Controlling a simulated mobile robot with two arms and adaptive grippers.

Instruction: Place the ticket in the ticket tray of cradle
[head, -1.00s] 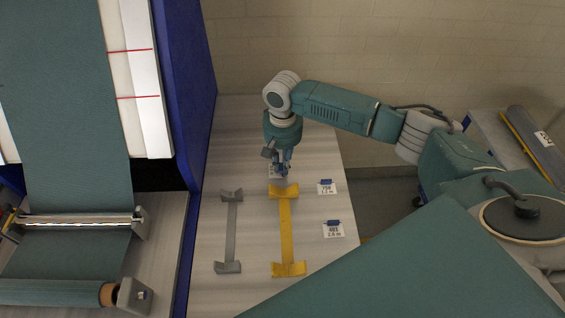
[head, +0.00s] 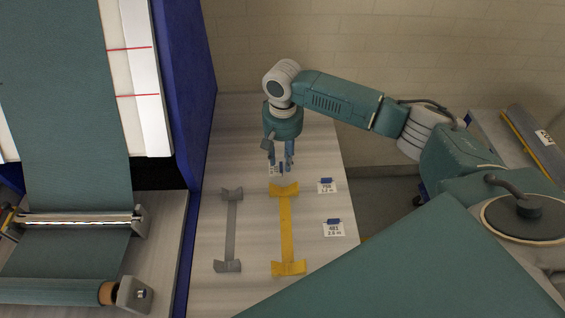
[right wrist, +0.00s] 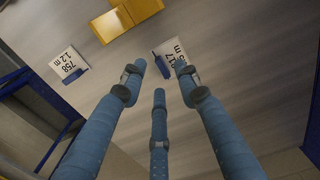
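A white ticket (head: 273,170) with a blue clip lies on the pale table just beyond the far end of the yellow cradle (head: 286,228). My right gripper (head: 280,162) points down over this ticket, its fingers spread and empty. The right wrist view shows the three open fingers, with the ticket (right wrist: 174,49) beyond their tips, apart from them. The yellow cradle's end (right wrist: 125,18) shows there too. A grey cradle (head: 231,228) lies left of the yellow one. I cannot make out a ticket tray. My left gripper is not in view.
Two other tickets, 758 (head: 327,187) and 481 (head: 333,229), lie right of the yellow cradle. A blue panel (head: 186,90) of the machine rises along the table's left edge. A fabric roll (head: 60,293) is at lower left. The table's far part is clear.

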